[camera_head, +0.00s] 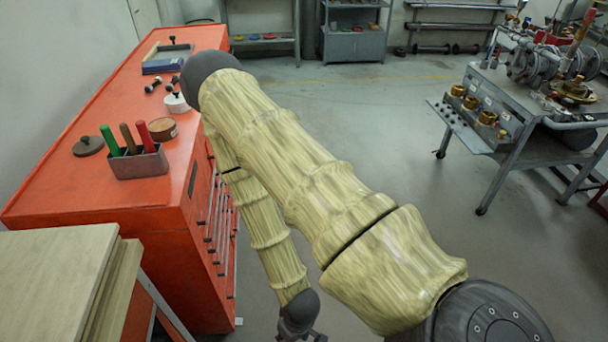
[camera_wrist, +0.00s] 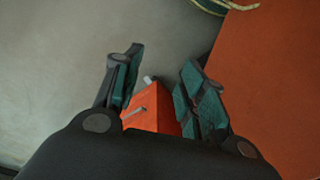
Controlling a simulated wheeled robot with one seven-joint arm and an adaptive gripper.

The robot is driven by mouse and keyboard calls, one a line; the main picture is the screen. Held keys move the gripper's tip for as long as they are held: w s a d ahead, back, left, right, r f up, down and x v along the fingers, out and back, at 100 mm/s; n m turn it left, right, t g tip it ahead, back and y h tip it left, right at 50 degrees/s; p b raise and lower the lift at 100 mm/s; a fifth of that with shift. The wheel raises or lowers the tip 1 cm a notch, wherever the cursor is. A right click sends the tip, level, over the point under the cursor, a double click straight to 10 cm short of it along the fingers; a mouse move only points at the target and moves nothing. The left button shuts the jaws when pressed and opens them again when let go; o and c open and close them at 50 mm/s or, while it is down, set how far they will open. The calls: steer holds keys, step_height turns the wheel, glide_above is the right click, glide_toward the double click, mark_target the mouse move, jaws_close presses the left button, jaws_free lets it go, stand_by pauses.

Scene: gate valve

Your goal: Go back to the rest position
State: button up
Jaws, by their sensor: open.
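My gripper (camera_wrist: 157,95) shows in the wrist view with its two teal-padded fingers apart and nothing between them. Through the gap I see the grey floor and part of an orange surface with a handle. In the head view my arm folds in front of the orange cabinet (camera_head: 186,222), with its lower end hanging beside the cabinet's drawer side. Only the top of my gripper (camera_head: 301,332) shows there, at the bottom edge; its fingertips are cut off.
On the cabinet stand a grey holder (camera_head: 140,163) with coloured handles, a brown round tin (camera_head: 163,129) and a blue tray (camera_head: 167,60). Wooden boards (camera_head: 55,275) lie at lower left. A grey cart (camera_head: 530,105) with valve parts stands at right. The floor (camera_head: 400,140) between is clear.

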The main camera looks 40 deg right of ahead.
steer(key=shift+g+h, duration=0.3)
steer(key=shift+g, duration=0.2)
steer(key=s, duration=0.2)
steer(key=s+f, duration=0.1)
steer(key=s, duration=0.1)
steer(key=shift+s+d, duration=0.1)
steer(key=shift+d, duration=0.1)
stand_by(0.4)
